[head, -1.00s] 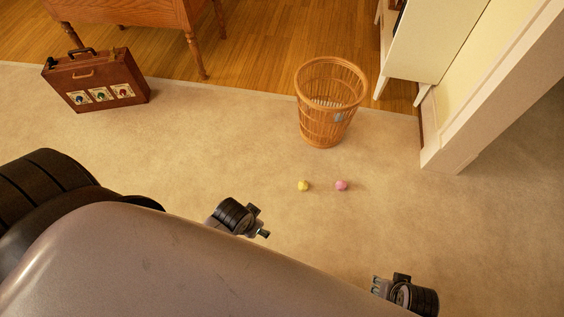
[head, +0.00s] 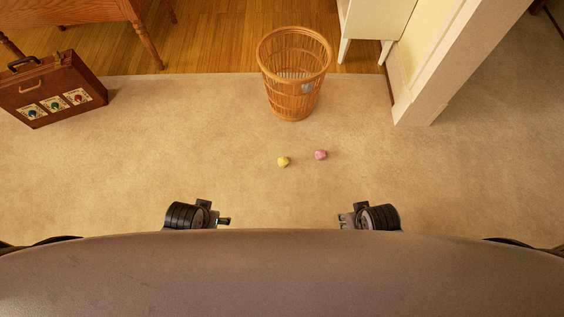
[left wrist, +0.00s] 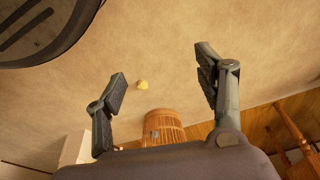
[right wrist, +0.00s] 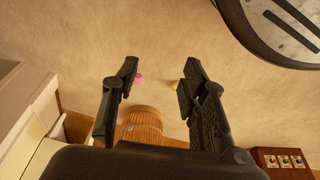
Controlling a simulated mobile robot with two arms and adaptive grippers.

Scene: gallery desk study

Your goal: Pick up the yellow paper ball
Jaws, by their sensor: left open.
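The yellow paper ball (head: 283,161) lies on the beige carpet in front of the wicker basket, left of a pink ball (head: 320,155). It also shows in the left wrist view (left wrist: 142,85), beyond and between the spread fingers. In the right wrist view the yellow ball (right wrist: 175,86) is partly hidden by a finger. My left gripper (head: 224,221) is open and empty, nearer to me than the ball and to its left. My right gripper (head: 343,219) is nearer to me and to the right of it. In the right wrist view its fingers (right wrist: 156,80) are apart with nothing held.
A wicker basket (head: 294,85) stands behind the balls. A brown suitcase (head: 50,92) stands at the left near a wooden table (head: 75,12). A white cabinet (head: 376,20) and a white door frame (head: 440,75) are at the right. Carpet around the balls is clear.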

